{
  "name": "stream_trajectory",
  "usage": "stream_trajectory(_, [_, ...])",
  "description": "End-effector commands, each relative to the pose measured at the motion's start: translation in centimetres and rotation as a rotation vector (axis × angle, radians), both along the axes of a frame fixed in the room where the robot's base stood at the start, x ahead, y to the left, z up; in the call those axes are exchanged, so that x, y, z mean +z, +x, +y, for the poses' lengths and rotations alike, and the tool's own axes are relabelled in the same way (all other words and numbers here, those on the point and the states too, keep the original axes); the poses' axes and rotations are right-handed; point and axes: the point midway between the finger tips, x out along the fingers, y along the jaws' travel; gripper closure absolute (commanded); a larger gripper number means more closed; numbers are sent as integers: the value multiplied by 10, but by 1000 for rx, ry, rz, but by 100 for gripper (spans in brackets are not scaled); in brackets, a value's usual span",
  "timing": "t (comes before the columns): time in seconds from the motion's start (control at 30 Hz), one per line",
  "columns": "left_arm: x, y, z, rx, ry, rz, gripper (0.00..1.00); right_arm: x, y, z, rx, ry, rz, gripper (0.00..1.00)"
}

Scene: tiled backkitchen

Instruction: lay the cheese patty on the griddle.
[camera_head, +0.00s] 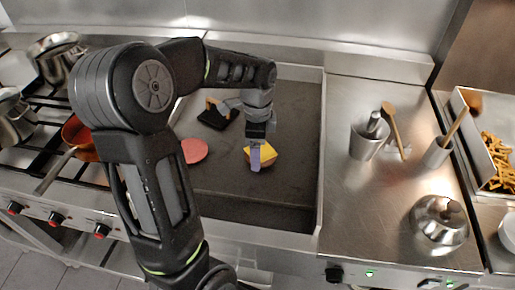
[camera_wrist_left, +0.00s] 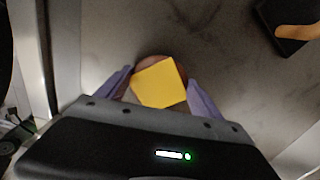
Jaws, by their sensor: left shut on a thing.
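The cheese patty (camera_head: 264,153) is a brown patty with a yellow cheese slice on top. My left gripper (camera_head: 257,158) is shut on it, over the dark griddle (camera_head: 228,178). In the left wrist view the cheese patty (camera_wrist_left: 160,84) sits between the two purple fingers of my left gripper (camera_wrist_left: 160,90). I cannot tell whether the patty touches the griddle surface. My right gripper is in neither view.
A pink patty (camera_head: 194,150) lies on the griddle at the left. A black press with a wooden handle (camera_head: 215,114) stands farther back. Steel counter with a utensil pot (camera_head: 366,140) and a domed lid (camera_head: 438,220) is at the right. The griddle's front is clear.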

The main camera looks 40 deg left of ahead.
Motion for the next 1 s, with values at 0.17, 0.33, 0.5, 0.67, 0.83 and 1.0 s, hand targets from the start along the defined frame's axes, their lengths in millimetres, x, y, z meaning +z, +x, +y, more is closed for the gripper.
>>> stream_trajectory(0.17, [-4, 0, 0, 0, 0, -1, 69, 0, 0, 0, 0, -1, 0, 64])
stream_trajectory(0.33, [-5, 0, 0, 0, 0, -1, 69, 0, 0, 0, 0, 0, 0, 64])
stream_trajectory(0.5, [-7, 0, 0, 0, 0, -1, 19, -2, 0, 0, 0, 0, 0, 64])
stream_trajectory(0.67, [-7, 0, 0, 0, 1, -1, 6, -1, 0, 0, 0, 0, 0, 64])
stream_trajectory(0.83, [-7, 0, 0, 0, 1, -1, 3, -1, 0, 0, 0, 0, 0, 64])
stream_trajectory(1.0, [-5, 0, 0, 0, 0, -1, 3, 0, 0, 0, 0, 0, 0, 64])
